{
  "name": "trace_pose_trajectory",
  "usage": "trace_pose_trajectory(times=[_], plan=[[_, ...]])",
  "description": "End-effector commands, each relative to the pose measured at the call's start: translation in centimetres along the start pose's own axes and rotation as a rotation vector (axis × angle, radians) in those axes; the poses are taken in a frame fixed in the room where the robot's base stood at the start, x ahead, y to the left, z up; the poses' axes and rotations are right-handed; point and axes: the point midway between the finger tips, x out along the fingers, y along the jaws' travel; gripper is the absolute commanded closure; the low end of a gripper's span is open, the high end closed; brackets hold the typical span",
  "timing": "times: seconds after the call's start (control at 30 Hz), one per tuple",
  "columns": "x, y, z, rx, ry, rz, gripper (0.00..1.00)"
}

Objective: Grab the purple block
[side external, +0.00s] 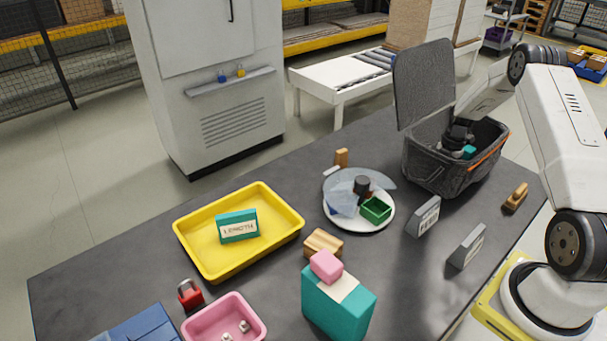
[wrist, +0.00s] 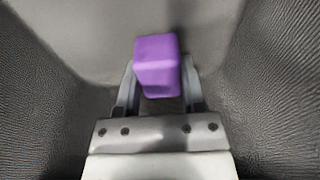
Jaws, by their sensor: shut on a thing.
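The purple block (wrist: 158,66) shows in the wrist view, upright between the two grey fingers of my gripper (wrist: 159,84). My gripper is shut on it. Dark textured walls rise on both sides of the block in that view. In the side view, my gripper (side external: 458,140) reaches down into the dark grey open-lidded container (side external: 432,163) at the back right. The purple block is hidden there by the container wall and my gripper.
The container's raised lid (side external: 424,84) stands at its left. A teal thing (side external: 469,152) shows inside. Nearby are a white plate (side external: 345,215) with a green box (side external: 376,209), two grey signs (side external: 424,216), a yellow tray (side external: 270,240) and a teal box (side external: 335,305) with a pink block on top.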

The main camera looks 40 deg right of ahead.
Motion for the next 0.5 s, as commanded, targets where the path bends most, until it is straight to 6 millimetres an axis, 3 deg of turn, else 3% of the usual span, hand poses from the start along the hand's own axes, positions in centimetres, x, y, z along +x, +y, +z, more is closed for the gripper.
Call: trace_pose_trajectory(times=[0.5], plan=[[-6.8,0.0,-0.8,-0.001,-0.003,0.002,1.00]])
